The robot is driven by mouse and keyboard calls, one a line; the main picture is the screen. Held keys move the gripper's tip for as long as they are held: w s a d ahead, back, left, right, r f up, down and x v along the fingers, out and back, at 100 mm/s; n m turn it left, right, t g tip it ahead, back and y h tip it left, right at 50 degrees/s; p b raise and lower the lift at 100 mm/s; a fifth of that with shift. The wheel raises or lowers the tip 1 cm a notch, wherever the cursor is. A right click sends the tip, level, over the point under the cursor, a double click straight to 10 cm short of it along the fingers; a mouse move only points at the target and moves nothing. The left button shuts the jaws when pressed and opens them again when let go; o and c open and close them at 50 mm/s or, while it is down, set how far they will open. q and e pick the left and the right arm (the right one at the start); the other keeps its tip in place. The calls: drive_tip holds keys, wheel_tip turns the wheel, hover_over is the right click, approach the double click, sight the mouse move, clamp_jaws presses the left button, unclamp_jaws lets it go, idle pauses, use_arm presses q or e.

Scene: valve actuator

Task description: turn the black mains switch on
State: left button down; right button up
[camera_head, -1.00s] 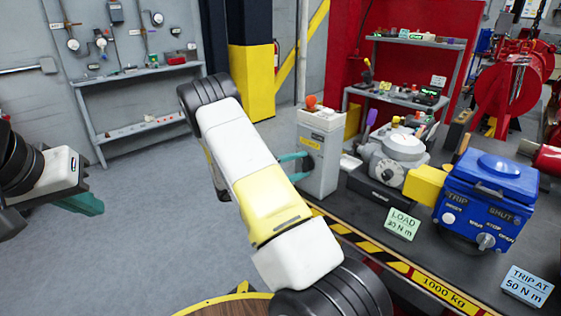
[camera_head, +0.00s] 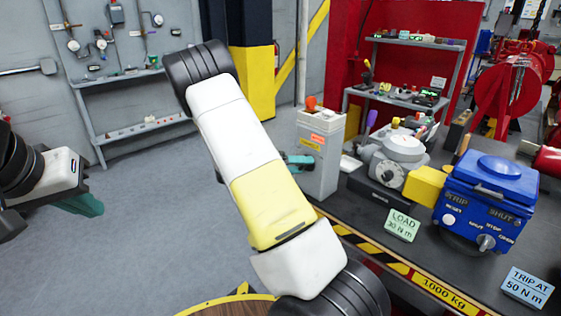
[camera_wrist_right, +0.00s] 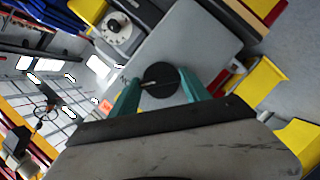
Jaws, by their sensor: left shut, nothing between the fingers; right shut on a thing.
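The black mains switch (camera_wrist_right: 163,78) is a round knob with a pale pointer mark, on the face of a grey box (camera_wrist_right: 185,45). In the right wrist view my right gripper (camera_wrist_right: 163,88) has its teal fingers on either side of the knob, shut on it. In the head view that grey box (camera_head: 322,150) stands at the bench's left end, and my right gripper (camera_head: 300,162) is against its left side, partly behind my arm. The switch is hidden there. My left gripper (camera_head: 88,204) is shut and empty over the floor at the left.
The bench holds a grey round-topped machine (camera_head: 397,155), a blue actuator box (camera_head: 490,195), a green LOAD sign (camera_head: 402,224) and a TRIP AT sign (camera_head: 527,286). The floor at the left is clear.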

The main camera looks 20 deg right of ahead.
drive_tip(key=shift+m+t, duration=0.3)
drive_tip(key=shift+m, duration=0.1)
idle(0.3)
drive_tip(key=o, duration=1.4)
drive_tip(key=v, duration=0.8)
drive_tip(key=shift+d+r, duration=0.1)
drive_tip(key=shift+r, duration=0.05)
